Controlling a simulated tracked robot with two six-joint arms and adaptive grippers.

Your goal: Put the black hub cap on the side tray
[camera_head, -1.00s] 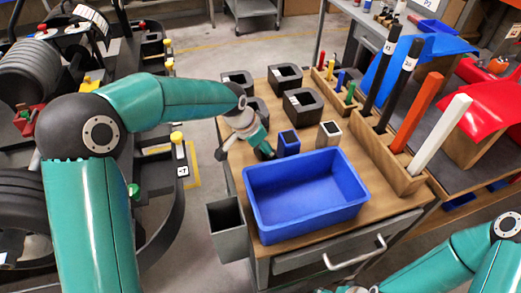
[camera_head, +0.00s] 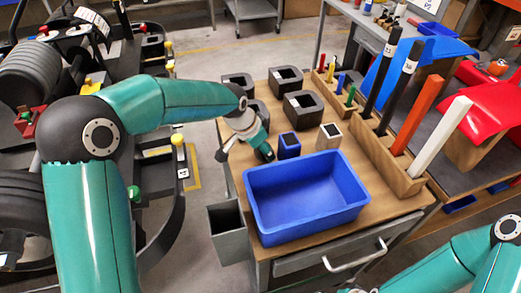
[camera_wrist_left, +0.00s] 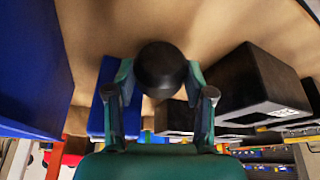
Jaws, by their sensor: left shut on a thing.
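My left gripper (camera_head: 262,150) is at the left side of the wooden cart top, beside the small blue square holder. In the left wrist view the gripper (camera_wrist_left: 160,100) is shut on the black hub cap (camera_wrist_left: 160,68), a round dark piece between its fingers. The hub cap is in front of the wooden surface; I cannot tell if it touches it. In the head view it is a small dark spot, hard to make out from the fingertips. A grey open tray (camera_head: 226,217) hangs on the cart's left side. My right gripper is cut off by the lower edge.
A large blue bin (camera_head: 305,233) stands at the cart's front. A wooden rack (camera_head: 390,165) with tall sticks lines the right side.

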